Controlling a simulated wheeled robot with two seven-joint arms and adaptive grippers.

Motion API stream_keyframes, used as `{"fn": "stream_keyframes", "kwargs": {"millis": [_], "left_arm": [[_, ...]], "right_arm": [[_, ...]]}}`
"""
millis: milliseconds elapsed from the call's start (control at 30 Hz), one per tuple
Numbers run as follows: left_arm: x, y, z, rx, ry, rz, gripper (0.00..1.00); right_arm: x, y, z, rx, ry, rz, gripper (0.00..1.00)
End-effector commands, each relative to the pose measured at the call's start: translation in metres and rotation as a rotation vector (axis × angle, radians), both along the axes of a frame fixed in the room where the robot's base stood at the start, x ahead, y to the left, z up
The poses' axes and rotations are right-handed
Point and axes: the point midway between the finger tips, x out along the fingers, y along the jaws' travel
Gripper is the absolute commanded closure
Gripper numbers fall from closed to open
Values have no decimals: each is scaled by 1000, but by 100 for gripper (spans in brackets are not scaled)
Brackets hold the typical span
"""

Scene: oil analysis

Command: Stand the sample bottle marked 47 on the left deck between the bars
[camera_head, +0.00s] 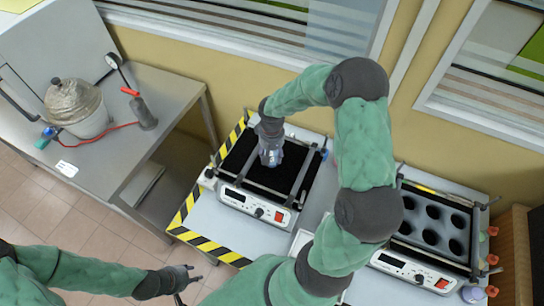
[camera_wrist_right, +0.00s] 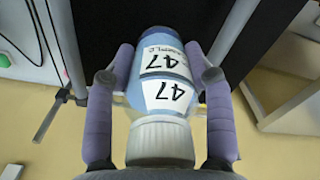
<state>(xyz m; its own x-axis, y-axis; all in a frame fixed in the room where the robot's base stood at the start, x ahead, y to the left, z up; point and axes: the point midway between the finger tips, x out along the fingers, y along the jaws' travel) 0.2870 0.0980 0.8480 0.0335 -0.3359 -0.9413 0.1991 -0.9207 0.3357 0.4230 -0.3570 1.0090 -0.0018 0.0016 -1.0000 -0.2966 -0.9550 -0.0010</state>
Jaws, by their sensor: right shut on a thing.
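The sample bottle marked 47 (camera_wrist_right: 165,75) has a blue body, a white label and a white ribbed cap (camera_wrist_right: 160,143). My right gripper (camera_head: 271,158) is shut around it, with one finger on each side in the right wrist view (camera_wrist_right: 160,100). The bottle's base points at the black left deck (camera_head: 288,168), but I cannot tell whether it touches. In the head view the gripper is over the deck, between its metal bars, and mostly hides the bottle. A bar (camera_wrist_right: 69,45) also shows in the wrist view. My left gripper (camera_head: 188,283) is open and empty, low over the floor.
A second device (camera_head: 410,265) with round holes stands to the right, partly behind my right arm. Yellow-black tape (camera_head: 205,244) edges the table. A side table (camera_head: 100,165) at left carries a metal pot (camera_head: 80,108) and a gauge. A wall and windows lie behind.

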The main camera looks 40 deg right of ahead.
Motion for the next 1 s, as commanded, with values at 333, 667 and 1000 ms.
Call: {"fn": "stream_keyframes", "kwargs": {"millis": [333, 667, 1000], "left_arm": [[0, 0, -1, 0, 0, 0, 60], [0, 0, -1, 0, 0, 0, 60], [0, 0, -4, 0, 0, 0, 60]], "right_arm": [[17, -15, -25, -2, -2, -1, 86], [20, -18, -60, -1, -1, 0, 86], [20, -18, -63, -2, -3, 0, 86]]}}
